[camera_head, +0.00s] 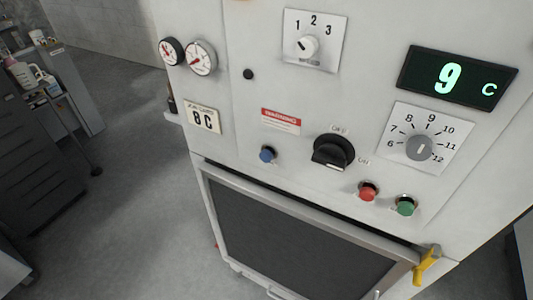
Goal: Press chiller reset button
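A white chiller panel (235,130) fills the middle and right of the head view. A blue button (268,154) sits at its lower left, below a red and white warning label (281,121). A red button (368,190) and a green button (405,205) sit side by side at the lower right. No readable label shows which one is the reset. A black rotary switch (333,153), marked OFF and ON, is between the blue and red buttons. A green display (456,79) reads 9 C. My gripper is not in view.
A grey dial (419,148) and a three-position knob (307,46) stick out of the panel. Two gauges (201,58) are at its left edge. A dark-fronted door (290,235) with a yellow handle (427,264) is below. Grey floor (130,170) lies open to the left.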

